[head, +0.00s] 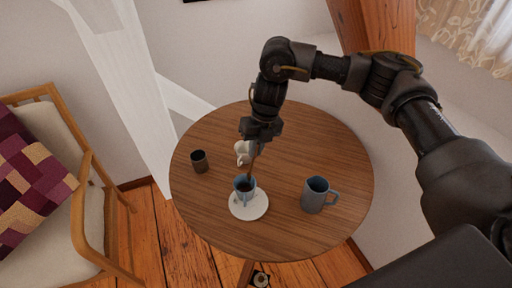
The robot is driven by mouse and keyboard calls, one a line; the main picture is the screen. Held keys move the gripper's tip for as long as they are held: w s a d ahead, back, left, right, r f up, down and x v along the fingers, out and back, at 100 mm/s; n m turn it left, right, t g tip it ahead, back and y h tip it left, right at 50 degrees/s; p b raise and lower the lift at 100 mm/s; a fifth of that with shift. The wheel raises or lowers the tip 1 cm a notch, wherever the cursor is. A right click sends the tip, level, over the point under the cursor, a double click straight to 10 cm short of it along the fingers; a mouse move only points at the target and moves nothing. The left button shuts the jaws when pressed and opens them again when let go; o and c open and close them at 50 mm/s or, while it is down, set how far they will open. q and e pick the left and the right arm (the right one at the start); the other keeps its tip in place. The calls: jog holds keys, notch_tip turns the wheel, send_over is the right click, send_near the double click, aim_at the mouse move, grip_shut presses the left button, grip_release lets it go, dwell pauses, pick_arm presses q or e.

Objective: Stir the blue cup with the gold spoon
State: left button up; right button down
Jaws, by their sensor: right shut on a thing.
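The blue cup (240,196) stands upright on a white saucer (262,209) near the front of the round table, with dark contents showing inside. My right gripper (252,153) is above and just behind the cup, pointing down. It is shut on the gold spoon (249,170), a thin shape that reaches down toward the cup's mouth. The spoon's lower end is too small to make out, so I cannot tell how deep it sits. My left gripper is not in view.
The round wooden table (220,230) also holds a larger grey-blue mug (314,196) at right, a dark cup (199,162) at left and a white cup (241,149) close behind the gripper. A wooden armchair (88,215) stands at left. A white timber brace (135,90) rises behind the table.

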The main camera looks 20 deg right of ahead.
dwell(0.4)
notch_tip(320, 180, up, 5)
jog(key=p, duration=0.4)
jog(key=shift+r+p, duration=0.1)
jog(key=shift+p, duration=0.2)
